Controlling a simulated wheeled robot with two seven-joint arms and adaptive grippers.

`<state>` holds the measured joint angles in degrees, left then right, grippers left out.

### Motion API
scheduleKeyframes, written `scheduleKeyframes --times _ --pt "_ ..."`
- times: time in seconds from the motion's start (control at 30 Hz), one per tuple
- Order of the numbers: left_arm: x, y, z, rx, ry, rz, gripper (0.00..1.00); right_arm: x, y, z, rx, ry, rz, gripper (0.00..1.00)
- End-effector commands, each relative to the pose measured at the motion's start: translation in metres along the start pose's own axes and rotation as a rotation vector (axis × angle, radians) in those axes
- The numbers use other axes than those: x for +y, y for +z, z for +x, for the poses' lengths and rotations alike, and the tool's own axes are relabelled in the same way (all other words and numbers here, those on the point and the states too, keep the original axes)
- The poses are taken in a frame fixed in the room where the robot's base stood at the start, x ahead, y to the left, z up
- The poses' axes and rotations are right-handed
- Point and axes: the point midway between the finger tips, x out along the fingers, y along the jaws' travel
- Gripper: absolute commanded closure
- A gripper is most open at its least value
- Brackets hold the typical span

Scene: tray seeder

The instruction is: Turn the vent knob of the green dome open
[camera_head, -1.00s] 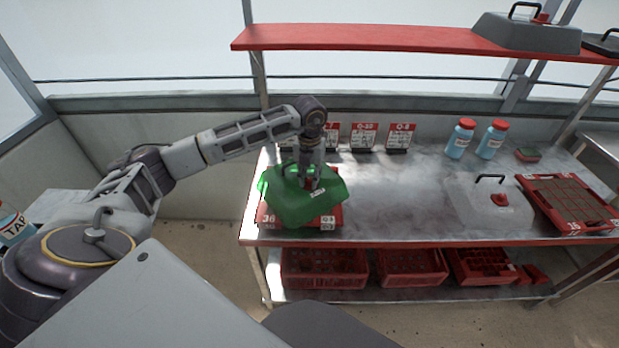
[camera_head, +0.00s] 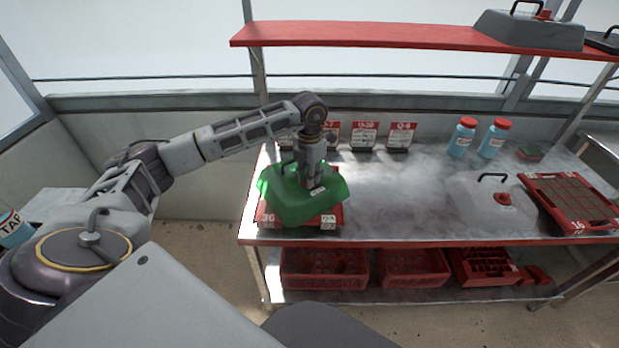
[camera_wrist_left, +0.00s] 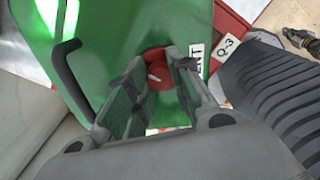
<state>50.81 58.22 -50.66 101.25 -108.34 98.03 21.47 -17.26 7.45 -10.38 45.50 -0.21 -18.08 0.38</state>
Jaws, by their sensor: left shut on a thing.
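The green dome (camera_head: 290,207) sits over a red tray (camera_head: 329,221) at the left end of the bench. It also fills much of the left wrist view (camera_wrist_left: 110,25). Its red vent knob (camera_wrist_left: 158,70) shows between the fingers of my left gripper (camera_wrist_left: 155,88), beside a white VENT label (camera_wrist_left: 196,57). The left gripper, coming down from above in the head view (camera_head: 311,183), is shut on the knob. The dome's dark handle (camera_wrist_left: 62,70) lies to the left of the fingers. In the head view the knob is hidden by the gripper. My right gripper is not in view.
A clear dome (camera_head: 475,200) and another red tray (camera_head: 572,203) stand at the right of the bench. Two blue bottles (camera_head: 461,140) and several red-and-white cards (camera_head: 364,136) stand along the back. A red shelf (camera_head: 380,38) runs above. The bench's middle is free.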

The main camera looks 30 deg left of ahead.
Motion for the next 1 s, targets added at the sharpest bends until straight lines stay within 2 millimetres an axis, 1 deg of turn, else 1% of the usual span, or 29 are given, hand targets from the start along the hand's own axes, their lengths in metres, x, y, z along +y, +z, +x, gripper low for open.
scheduleKeyframes --times 0.07,0.17,0.5,1.0 --pt "0.0 0.0 0.001 -0.001 0.001 0.062 1.0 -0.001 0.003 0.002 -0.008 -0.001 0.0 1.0" --pt "0.0 0.0 0.001 -0.001 0.001 0.144 1.0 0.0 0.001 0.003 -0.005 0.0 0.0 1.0" --pt "0.0 0.0 0.001 -0.001 0.0 0.416 1.0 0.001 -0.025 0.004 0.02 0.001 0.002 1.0" --pt "0.0 0.0 0.001 -0.001 0.001 0.796 1.0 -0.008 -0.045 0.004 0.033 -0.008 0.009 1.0"
